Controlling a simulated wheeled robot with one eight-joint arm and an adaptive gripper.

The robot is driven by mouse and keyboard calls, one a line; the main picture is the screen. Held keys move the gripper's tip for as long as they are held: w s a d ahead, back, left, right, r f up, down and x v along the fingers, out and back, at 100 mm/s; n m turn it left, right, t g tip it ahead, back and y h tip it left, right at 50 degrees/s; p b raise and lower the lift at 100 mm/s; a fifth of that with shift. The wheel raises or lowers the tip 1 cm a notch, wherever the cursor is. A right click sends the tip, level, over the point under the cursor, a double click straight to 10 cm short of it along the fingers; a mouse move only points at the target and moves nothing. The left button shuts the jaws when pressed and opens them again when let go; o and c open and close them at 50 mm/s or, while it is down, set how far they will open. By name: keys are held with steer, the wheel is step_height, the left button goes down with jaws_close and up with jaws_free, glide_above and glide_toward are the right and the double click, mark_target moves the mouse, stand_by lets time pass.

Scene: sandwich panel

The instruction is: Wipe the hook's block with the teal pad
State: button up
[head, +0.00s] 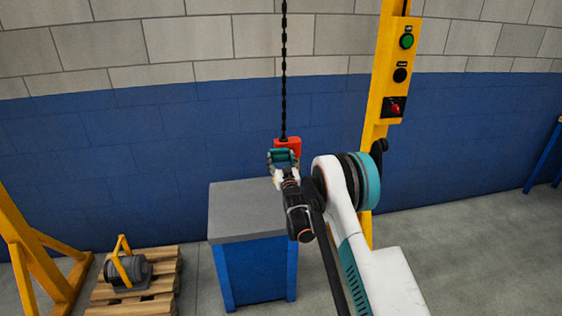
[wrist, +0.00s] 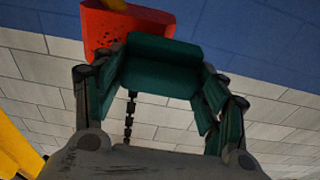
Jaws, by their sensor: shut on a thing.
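The hook's red-orange block (head: 289,143) hangs at the lower end of a dark chain (head: 284,70) in the head view. In the wrist view the block (wrist: 100,28) fills the upper left and bears dark smudges on its face. My gripper (head: 283,160) is raised in front of the block and hides its lower part. In the wrist view it is shut on the teal pad (wrist: 160,66), which lies across between the fingers. The pad overlaps the block's edge in that view; I cannot tell whether they touch. The hook itself is not clearly visible.
A blue cabinet with a grey top (head: 235,205) stands below the block. A yellow post (head: 385,60) with green, black and red controls rises to the right. A motor (head: 128,270) sits on a wooden pallet (head: 160,300) at lower left, beside a yellow frame (head: 30,260).

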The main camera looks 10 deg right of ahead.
steer(key=shift+w, duration=0.65)
steer(key=shift+d, duration=0.1)
steer(key=shift+d, duration=4.8)
steer(key=shift+w, duration=0.1)
steer(key=shift+a, duration=4.9)
steer(key=shift+s, duration=3.05)
